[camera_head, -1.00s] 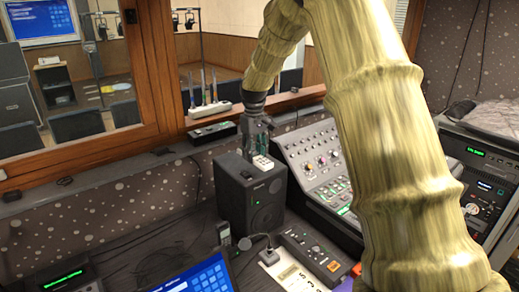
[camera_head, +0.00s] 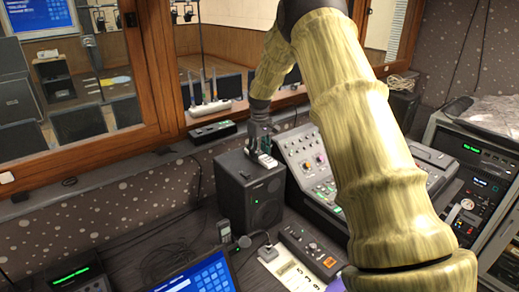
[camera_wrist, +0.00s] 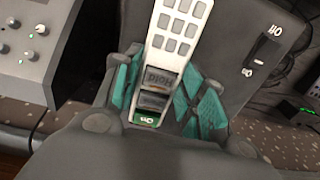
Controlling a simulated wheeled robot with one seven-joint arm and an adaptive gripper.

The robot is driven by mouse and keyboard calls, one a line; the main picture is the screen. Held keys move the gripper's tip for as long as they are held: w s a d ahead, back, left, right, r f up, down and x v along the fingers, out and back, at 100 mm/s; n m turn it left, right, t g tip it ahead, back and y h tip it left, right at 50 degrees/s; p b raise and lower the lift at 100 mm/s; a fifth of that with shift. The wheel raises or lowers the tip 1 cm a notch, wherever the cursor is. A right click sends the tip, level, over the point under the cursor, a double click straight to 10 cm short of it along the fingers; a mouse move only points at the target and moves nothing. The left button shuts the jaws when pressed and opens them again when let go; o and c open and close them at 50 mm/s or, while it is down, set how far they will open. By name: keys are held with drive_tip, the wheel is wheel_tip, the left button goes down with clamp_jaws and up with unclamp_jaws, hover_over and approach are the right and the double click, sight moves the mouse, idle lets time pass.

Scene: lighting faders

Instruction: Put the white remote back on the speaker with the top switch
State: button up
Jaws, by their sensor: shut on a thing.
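The white remote (camera_wrist: 172,40) has grey buttons and is held between the teal-padded fingers of my gripper (camera_wrist: 163,78). In the head view, the remote (camera_head: 264,160) shows small and pale at the top of the dark grey speaker (camera_head: 232,196), near its back right edge. The speaker's top (camera_wrist: 228,45) fills the area beyond and right of my fingers in the wrist view. It bears a black switch (camera_wrist: 259,60) to the right of the remote, apart from it. My gripper (camera_head: 262,152) points down over the speaker. I cannot tell whether the remote touches the top.
A mixing console (camera_head: 309,160) stands close on the right of the speaker. A white power strip (camera_head: 210,108) lies on the sill behind.

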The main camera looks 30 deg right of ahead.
sight(260, 153)
drive_tip(key=shift+s+r, duration=0.1)
drive_tip(key=shift+s, duration=0.1)
drive_tip(key=shift+a, duration=0.1)
drive_tip(key=o, duration=1.2)
drive_tip(key=shift+w+f, duration=0.1)
drive_tip(key=shift+f, duration=0.1)
drive_tip(key=shift+r, duration=0.1)
wheel_tip(260, 153, up, 12)
drive_tip(key=b, duration=0.3)
drive_tip(key=shift+r, duration=0.1)
